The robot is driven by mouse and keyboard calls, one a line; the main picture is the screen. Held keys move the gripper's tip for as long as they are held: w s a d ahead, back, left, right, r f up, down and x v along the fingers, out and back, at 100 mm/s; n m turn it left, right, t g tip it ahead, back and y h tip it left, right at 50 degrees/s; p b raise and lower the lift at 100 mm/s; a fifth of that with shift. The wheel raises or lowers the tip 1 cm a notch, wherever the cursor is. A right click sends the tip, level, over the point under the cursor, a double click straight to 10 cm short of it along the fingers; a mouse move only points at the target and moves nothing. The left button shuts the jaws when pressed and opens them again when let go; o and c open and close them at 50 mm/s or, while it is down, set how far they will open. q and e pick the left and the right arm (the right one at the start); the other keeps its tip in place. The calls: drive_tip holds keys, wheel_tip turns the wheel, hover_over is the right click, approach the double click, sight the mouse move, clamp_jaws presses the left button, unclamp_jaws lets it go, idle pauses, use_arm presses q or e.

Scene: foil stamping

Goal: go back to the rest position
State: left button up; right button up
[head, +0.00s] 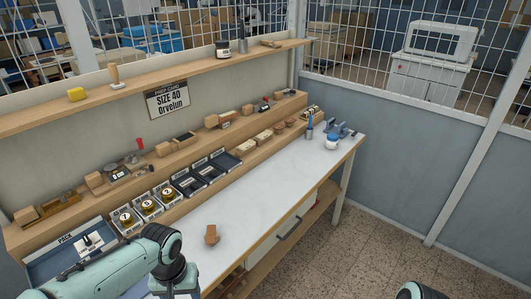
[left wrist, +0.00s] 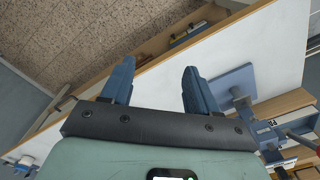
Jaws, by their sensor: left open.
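My left arm comes in from the left in the head view, over the near left end of the bench (head: 250,205), and its fingers cannot be made out there. In the left wrist view my left gripper (left wrist: 157,85) is open, its two blue fingers apart with nothing between them. A white worktop (left wrist: 265,45) lies beyond the fingers, and a blue device (left wrist: 232,82) stands just right of the right finger. My right gripper is not in view; only a small piece of an arm shows at the bottom edge of the head view.
A small brown wooden piece (head: 211,236) sits on the bench right of my left arm. A PACK tray (head: 45,268), boxes with gold rolls (head: 148,207) and black trays (head: 205,172) line the back. A blue-and-white jar (head: 332,142) stands at the far end. The middle worktop is clear.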

use_arm(q)
drive_tip(key=s+d+f+g+h, duration=0.1)
drive_tip(key=d+f, duration=0.1)
drive_tip(key=f, duration=0.7)
drive_tip(key=d+f+h, duration=0.1)
drive_tip(key=d+f, duration=0.1)
drive_tip(key=f, duration=0.7)
drive_tip(key=s+d+f+n+h, duration=0.1)
drive_tip(key=s+d+f+n, duration=0.1)
drive_tip(key=s+f, duration=1.4)
wheel_tip(320, 180, down, 3)
drive_tip(key=shift+s+d+r+n+h, duration=0.1)
drive_tip(key=shift+s+d+n+h, duration=0.25)
drive_tip(key=shift+d, duration=0.25)
